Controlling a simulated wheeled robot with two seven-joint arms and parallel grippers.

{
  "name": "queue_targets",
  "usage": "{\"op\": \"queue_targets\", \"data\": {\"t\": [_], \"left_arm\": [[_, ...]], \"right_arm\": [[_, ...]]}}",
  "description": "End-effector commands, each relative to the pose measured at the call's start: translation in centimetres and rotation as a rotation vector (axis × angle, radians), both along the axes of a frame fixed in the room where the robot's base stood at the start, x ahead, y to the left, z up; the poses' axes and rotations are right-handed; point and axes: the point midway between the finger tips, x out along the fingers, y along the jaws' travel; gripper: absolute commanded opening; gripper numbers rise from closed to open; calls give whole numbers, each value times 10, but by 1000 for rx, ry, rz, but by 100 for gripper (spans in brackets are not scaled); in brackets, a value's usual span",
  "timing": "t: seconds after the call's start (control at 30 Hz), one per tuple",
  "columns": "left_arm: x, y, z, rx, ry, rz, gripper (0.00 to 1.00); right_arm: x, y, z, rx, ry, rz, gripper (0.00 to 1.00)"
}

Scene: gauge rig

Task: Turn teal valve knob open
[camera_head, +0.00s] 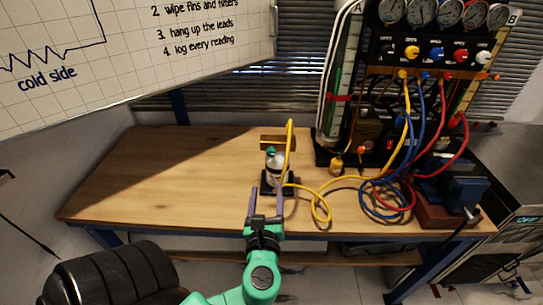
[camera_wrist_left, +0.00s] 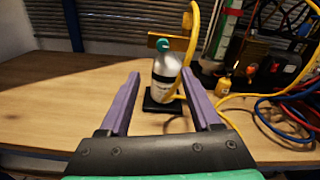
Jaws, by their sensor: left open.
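The teal valve knob (camera_head: 271,151) sits on top of a small grey-white cylinder (camera_head: 273,170) that stands upright on a dark base on the table. In the left wrist view the knob (camera_wrist_left: 163,44) and the cylinder (camera_wrist_left: 165,78) show ahead, between the lines of my fingers. My left gripper (camera_head: 266,189) is open, with its purple fingers pointing at the cylinder from the front; in the left wrist view the open gripper (camera_wrist_left: 166,85) is empty and its tips lie below the knob. I see no right gripper.
A yellow hose (camera_head: 289,150) rises close beside the cylinder. A brass-coloured bar (camera_head: 277,139) is behind it. The gauge panel (camera_head: 440,50) with yellow, blue and red hoses stands at right, near a blue vise (camera_head: 452,187). The wooden table (camera_head: 150,175) is clear at left.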

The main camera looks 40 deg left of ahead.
Motion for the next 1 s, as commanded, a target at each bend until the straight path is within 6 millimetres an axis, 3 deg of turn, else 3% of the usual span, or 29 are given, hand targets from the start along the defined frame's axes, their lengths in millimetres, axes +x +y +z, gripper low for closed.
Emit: {"op": "queue_targets", "data": {"t": [0.17,0.63,1.0], "left_arm": [[14,6,6,49,6,-14,64],[106,76,5,44,5,-11,64],[117,84,2,39,7,-11,64]], "right_arm": [[0,-1,6,-1,-1,0,72],[1,-2,29,-3,-1,0,72],[0,-2,30,-3,-1,0,72]]}}
